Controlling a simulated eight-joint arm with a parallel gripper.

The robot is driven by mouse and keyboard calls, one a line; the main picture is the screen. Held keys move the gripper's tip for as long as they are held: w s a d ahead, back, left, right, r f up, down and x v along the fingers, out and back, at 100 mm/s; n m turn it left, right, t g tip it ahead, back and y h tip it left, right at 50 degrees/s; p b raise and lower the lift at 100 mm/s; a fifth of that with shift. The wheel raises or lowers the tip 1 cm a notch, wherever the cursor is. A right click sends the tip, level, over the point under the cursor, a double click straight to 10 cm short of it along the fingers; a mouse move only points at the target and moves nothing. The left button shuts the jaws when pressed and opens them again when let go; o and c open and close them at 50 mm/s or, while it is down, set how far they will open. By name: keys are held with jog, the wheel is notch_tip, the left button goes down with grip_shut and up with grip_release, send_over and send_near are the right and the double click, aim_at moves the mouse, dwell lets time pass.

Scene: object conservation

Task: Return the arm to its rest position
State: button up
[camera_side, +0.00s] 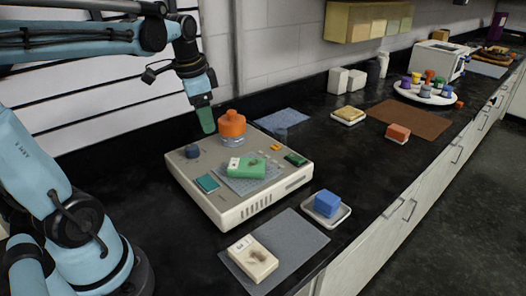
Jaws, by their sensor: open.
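My gripper (206,118) hangs at the upper left, with its green fingers pointing down. It is above the back left part of a light grey box-shaped device (240,205), just left of an orange-capped clear jar (232,127). It holds nothing that I can see, and the gap between its fingers is hard to make out from this side. A green block (246,167) with a pale end lies on a grey patch on the device's top. My light blue arm reaches in from the left and is bent over the black counter (130,185).
A grey mat (290,240) with a cream block (252,257) lies in front. A blue block (327,203) sits on a white dish to its right. Farther back are a brown mat (410,120), a white round tray (405,92) of small items and a white appliance (438,60).

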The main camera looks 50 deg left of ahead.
jog(key=s+d+f+n+t, duration=0.1)
jog(key=d+f+t, duration=0.1)
jog(key=d, duration=0.5)
jog(key=s+d+f+n+t, duration=0.1)
jog(key=d+f+n+t, duration=0.1)
jog(key=d, duration=0.5)
jog(key=shift+f+n+t+h, duration=0.3)
jog(key=shift+f+t+h, duration=0.1)
jog(key=shift+t, duration=0.2)
